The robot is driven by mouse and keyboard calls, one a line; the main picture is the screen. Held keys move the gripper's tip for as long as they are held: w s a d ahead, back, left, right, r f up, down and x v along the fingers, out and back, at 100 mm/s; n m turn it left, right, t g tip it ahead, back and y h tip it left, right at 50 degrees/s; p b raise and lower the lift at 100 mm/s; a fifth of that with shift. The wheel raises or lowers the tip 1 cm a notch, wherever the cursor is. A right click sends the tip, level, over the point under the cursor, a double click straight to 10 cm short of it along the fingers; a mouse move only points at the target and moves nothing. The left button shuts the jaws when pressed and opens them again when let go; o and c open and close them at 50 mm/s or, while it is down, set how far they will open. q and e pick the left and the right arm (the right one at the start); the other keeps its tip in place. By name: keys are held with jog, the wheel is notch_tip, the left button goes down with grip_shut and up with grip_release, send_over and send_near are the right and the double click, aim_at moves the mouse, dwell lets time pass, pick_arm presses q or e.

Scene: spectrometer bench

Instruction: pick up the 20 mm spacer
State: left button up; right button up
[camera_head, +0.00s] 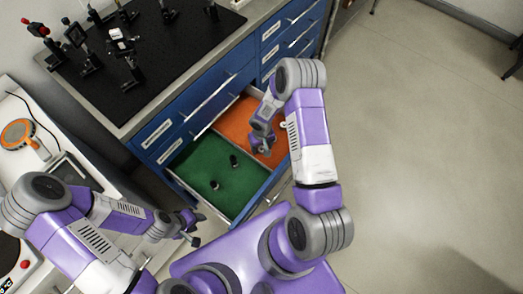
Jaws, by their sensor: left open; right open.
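An open drawer (268,186) has a green-lined compartment (200,155) and an orange-lined compartment (235,112). Two small dark cylindrical pieces stand in the green compartment, one nearer its middle right (234,160) and one lower left (214,185). They look like spacers, but their lengths and any labels are too small to read, so I cannot tell which is 20 mm. My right gripper (266,148) is open above the orange compartment, to the right of the dark pieces. My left gripper (193,232) is open outside the drawer's lower left corner, apart from both pieces. My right arm hides part of the orange compartment.
A blue cabinet (160,135) with shut drawers carries a black optical breadboard (165,50) with several mounted parts. A white bench (25,105) at left holds an orange round device (18,133).

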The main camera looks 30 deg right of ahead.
jog(key=shift+f, duration=0.55)
jog(key=c, duration=1.1)
